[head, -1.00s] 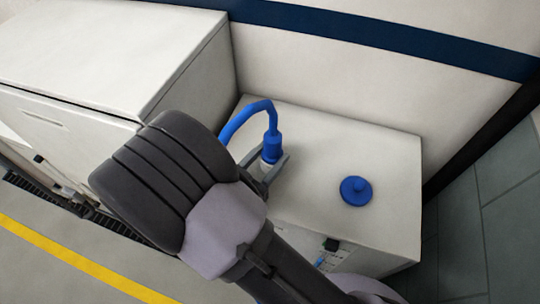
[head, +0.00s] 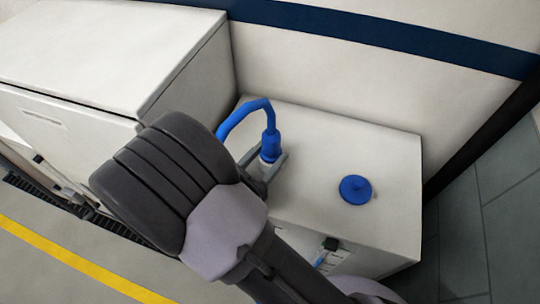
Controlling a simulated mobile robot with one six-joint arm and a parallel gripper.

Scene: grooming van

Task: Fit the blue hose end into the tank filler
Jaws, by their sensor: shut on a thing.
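The blue hose end (head: 270,146) points downward above the white tank top (head: 318,140), with the blue hose (head: 238,115) arching up from it and down to the left behind my arm. My gripper (head: 272,163) is shut on the lower part of the hose end. A pale piece shows between the fingers under the blue collar; I cannot tell whether it is the hose tip or the filler neck. The tank filler is not clearly visible, and my gripper and arm hide the area below. A round blue cap (head: 355,190) with a knob lies on the tank top to the right.
A taller white cabinet (head: 100,50) stands to the left. The van wall (head: 350,75) with a dark blue stripe rises behind the tank. The tank top is clear around the cap. A yellow line (head: 80,262) crosses the floor at lower left.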

